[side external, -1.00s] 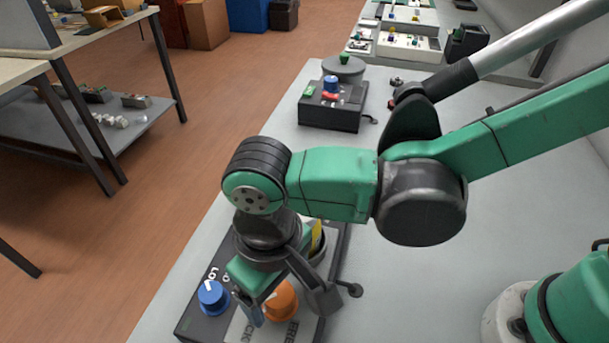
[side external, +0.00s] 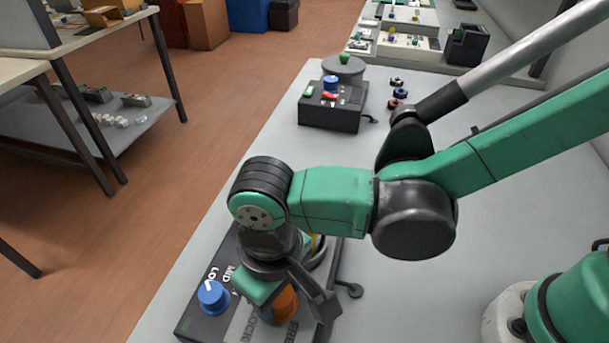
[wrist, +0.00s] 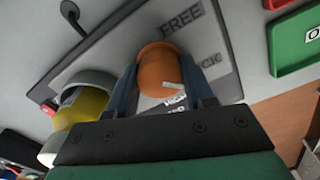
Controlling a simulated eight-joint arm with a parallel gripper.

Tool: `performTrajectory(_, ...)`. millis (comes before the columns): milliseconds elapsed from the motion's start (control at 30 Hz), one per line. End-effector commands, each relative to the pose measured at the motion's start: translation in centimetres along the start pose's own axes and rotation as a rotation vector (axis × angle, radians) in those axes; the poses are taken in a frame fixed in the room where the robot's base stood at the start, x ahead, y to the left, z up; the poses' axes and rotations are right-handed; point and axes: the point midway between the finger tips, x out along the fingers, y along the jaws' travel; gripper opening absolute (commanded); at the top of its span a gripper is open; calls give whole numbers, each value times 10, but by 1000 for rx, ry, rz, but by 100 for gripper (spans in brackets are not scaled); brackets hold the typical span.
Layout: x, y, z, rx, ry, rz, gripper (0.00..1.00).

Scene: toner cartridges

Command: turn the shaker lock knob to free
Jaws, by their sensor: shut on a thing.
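The shaker lock knob is the orange round knob (side external: 286,303) on a dark box with a light label plate (side external: 243,322). In the wrist view the knob (wrist: 158,66) stands between my two blue-grey fingers, and my gripper (wrist: 163,80) is shut on it from both sides. A white mark shows on the knob's lower right part, towards the LOCK side. The words FREE (wrist: 182,18) and LOCK (wrist: 204,64) are printed on the plate, LOCK partly covered by a finger. In the side view my gripper (side external: 291,306) hides part of the knob.
A blue knob (side external: 212,297) with LOW and MID labels sits left of my gripper. A yellow part (wrist: 83,107) in a grey ring is close to my left finger in the wrist view. Another dark control box (side external: 331,111) stands farther back.

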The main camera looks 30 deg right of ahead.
Motion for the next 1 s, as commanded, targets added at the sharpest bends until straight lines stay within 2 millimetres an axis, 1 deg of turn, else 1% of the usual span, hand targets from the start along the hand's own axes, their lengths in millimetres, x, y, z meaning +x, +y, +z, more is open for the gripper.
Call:
performTrajectory(167,0,0,0,-61,0,0,0)
performTrajectory(367,0,0,0,-201,0,0,0)
performTrajectory(1000,0,0,-1,-804,3,-1,0)
